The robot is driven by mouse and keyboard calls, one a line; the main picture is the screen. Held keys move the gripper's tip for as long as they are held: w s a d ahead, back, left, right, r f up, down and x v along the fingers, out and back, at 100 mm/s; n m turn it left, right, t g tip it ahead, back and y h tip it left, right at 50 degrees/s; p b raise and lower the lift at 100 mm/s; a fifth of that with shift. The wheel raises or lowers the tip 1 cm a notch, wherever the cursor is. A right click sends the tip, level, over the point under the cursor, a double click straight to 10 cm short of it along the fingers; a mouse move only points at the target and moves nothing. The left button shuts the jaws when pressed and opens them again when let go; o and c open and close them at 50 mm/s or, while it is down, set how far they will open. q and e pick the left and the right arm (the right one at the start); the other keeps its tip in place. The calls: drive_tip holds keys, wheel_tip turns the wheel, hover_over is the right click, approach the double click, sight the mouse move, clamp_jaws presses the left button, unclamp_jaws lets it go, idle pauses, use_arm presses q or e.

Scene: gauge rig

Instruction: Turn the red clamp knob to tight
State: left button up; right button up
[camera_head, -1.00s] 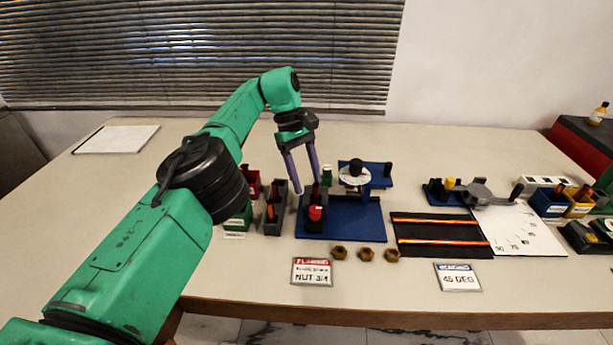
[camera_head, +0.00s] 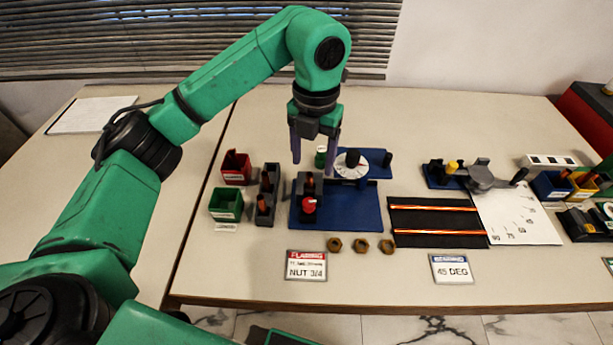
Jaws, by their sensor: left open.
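The red clamp knob (camera_head: 309,204) sits at the front of a dark grey clamp block on the left part of the blue gauge base (camera_head: 352,212). My left gripper (camera_head: 312,160) points down above and just behind the knob, over the clamp block. Its two purple-grey fingers are spread apart with nothing visible between them. An orange-brown piece (camera_head: 309,183) shows in the block behind the knob. Whether a fingertip touches the block I cannot tell. A white dial (camera_head: 350,167) stands on the blue rig to the right. My right gripper is not in view.
A red bin (camera_head: 236,167), a green bin (camera_head: 226,203) and a dark grey rack (camera_head: 266,200) stand left of the rig. Several brass nuts (camera_head: 361,246) and a "NUT 3/4" card (camera_head: 306,266) lie in front. A black mat (camera_head: 437,222) lies to the right.

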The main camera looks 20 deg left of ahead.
use_arm(q)
hover_over(309, 202)
drive_tip(key=shift+n, duration=0.4)
drive_tip(key=f, duration=0.4)
drive_tip(key=f+p, duration=0.1)
drive_tip(key=f, duration=0.1)
drive_tip(key=shift+s+d, duration=0.2)
drive_tip(key=shift+s, duration=0.05)
drive_tip(key=f, duration=0.5)
drive_tip(key=f+p, duration=0.1)
drive_tip(key=f, duration=0.1)
drive_tip(key=shift+w+a+f, duration=0.25)
drive_tip(key=shift+w+f, duration=0.05)
drive_tip(key=shift+s+f, duration=0.1)
drive_tip(key=shift+f, duration=0.2)
clamp_jaws()
drive_tip(key=shift+f+m+b, duration=0.3)
drive_tip(key=shift+m+b, duration=0.3)
drive_tip(key=shift+b, duration=0.55)
drive_tip(key=shift+r+m, duration=0.15)
drive_tip(key=shift+m, duration=0.15)
drive_tip(key=shift+r, duration=0.2)
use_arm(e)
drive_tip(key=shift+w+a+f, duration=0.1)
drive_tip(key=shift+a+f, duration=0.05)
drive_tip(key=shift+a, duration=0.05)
